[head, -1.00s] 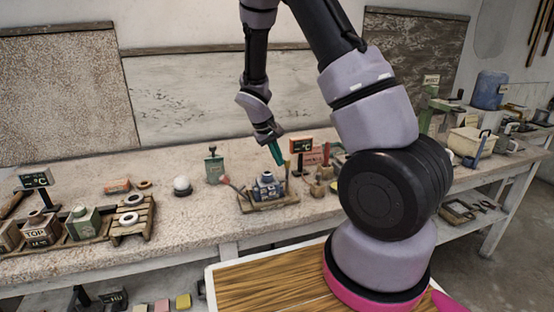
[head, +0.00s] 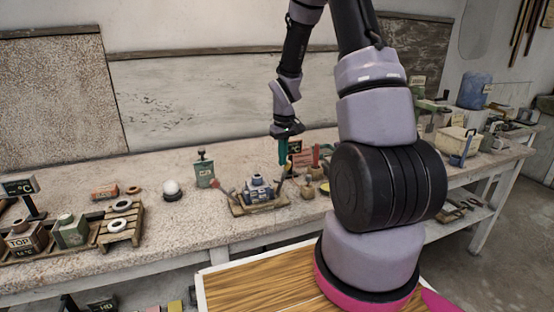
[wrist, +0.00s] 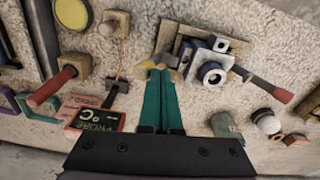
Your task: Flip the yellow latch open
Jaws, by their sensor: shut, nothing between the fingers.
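A blue-grey clamp block (head: 258,188) with a round light socket sits on a wooden tray (head: 268,206) on the bench; the block also shows in the wrist view (wrist: 212,73). A small yellowish piece (wrist: 168,60), perhaps the latch, shows at my fingertips beside the block; I cannot tell whether it is touched or how it is turned. My gripper (head: 283,163) points down just right of the block in the head view. Its teal fingers (wrist: 159,68) are shut together with nothing between them. The fingers hide part of the tray edge.
A dark sign (wrist: 95,118) and red-handled tool (wrist: 50,88) stand close beside the fingers. A green canister (head: 205,171) and white sphere (head: 172,189) stand left of the tray. Small crates and pots (head: 70,232) fill the bench's left end. Bench front is fairly clear.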

